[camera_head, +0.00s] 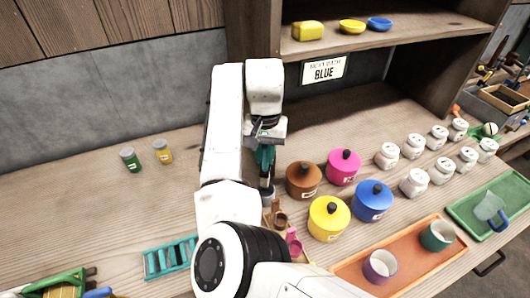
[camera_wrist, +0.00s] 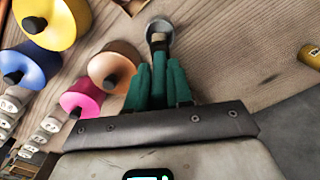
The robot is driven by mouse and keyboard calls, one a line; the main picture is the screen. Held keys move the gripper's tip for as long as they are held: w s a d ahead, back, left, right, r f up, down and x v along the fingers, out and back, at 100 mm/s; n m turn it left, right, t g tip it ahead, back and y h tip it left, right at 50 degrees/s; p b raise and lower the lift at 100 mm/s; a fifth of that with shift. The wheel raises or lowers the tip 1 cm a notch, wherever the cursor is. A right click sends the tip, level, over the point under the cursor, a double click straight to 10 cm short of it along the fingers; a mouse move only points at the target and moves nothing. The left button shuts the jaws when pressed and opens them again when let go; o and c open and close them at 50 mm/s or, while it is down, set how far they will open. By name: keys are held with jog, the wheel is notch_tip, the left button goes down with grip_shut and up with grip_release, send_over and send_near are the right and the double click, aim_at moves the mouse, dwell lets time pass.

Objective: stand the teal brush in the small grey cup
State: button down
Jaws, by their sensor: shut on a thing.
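My gripper (camera_head: 265,158) points down at the counter, left of the brown pot, with its teal fingers close together. In the wrist view my gripper (camera_wrist: 159,85) is shut on the teal brush (camera_wrist: 158,72), which lies between the two fingers. In the head view the small grey cup (camera_head: 267,196) shows just below the gripper, partly hidden by my arm.
Brown (camera_head: 303,179), pink (camera_head: 343,167), yellow (camera_head: 329,218) and blue (camera_head: 371,200) lidded pots stand close on the right. Small brown and pink cups (camera_head: 292,241) stand in front. A teal rack (camera_head: 170,258) lies at front left.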

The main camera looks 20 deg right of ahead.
aim_at(265, 170)
jog(key=shift+f+b, duration=0.55)
jog(key=shift+f, duration=0.3)
jog(key=shift+f+b, duration=0.45)
jog(key=shift+f, duration=1.75)
jog(key=c, duration=0.9)
grip_release()
jog(key=shift+c, duration=0.2)
notch_tip(265, 170, up, 11)
jog(key=shift+f, duration=0.1)
